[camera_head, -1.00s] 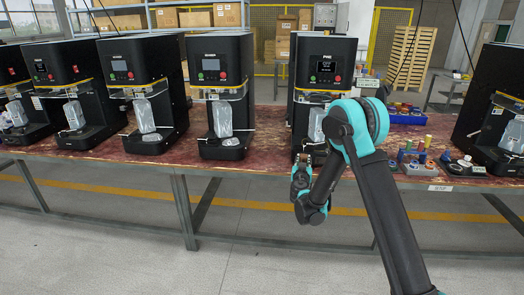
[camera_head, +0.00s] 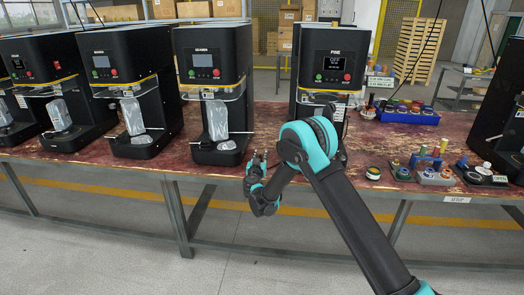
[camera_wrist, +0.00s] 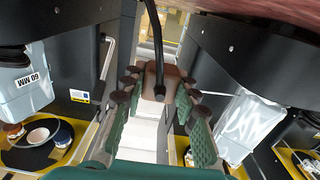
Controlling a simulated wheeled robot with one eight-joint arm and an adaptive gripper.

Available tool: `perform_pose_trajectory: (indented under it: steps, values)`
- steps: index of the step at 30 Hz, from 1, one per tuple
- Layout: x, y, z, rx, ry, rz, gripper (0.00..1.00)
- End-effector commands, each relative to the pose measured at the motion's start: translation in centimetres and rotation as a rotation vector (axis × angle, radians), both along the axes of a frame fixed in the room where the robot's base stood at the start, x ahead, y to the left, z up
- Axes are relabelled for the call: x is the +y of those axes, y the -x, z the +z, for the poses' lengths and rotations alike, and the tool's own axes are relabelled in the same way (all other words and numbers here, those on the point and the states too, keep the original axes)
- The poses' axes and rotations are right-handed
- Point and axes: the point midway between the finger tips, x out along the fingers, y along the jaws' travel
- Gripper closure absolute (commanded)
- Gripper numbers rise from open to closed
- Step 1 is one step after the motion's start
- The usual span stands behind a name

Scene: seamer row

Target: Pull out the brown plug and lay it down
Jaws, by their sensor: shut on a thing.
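My gripper (camera_wrist: 157,98) is shut on the brown plug (camera_wrist: 168,76), which sits between its green ribbed fingers in the wrist view. A black cable (camera_wrist: 155,40) runs from the plug up to the top of that view. In the head view my gripper (camera_head: 258,163) is at the table's front edge, in front of the gap between two black seamers. The plug is too small to make out there. I see no socket joined to the plug in either view.
The seamer marked PINE (camera_head: 328,70) stands behind my arm, and another seamer (camera_head: 212,80) stands to its left. Small coloured parts (camera_head: 425,165) and a blue tray (camera_head: 408,115) lie to the right. The worn red tabletop (camera_head: 268,118) shows bare between the two seamers.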

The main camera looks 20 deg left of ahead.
Motion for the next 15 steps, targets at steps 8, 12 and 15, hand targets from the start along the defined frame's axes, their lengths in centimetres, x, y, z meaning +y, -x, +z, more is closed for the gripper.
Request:
perform_pose_trajectory:
  steps: [8, 12, 15]
  values:
    - [0.0, 0.0, -1.3, 0.0, 0.0, 0.001, 1.0]
    - [0.0, 0.0, -2.8, 0.0, 0.0, 0.001, 1.0]
    - [0.0, 0.0, -3.8, 0.0, 0.0, 0.001, 1.0]
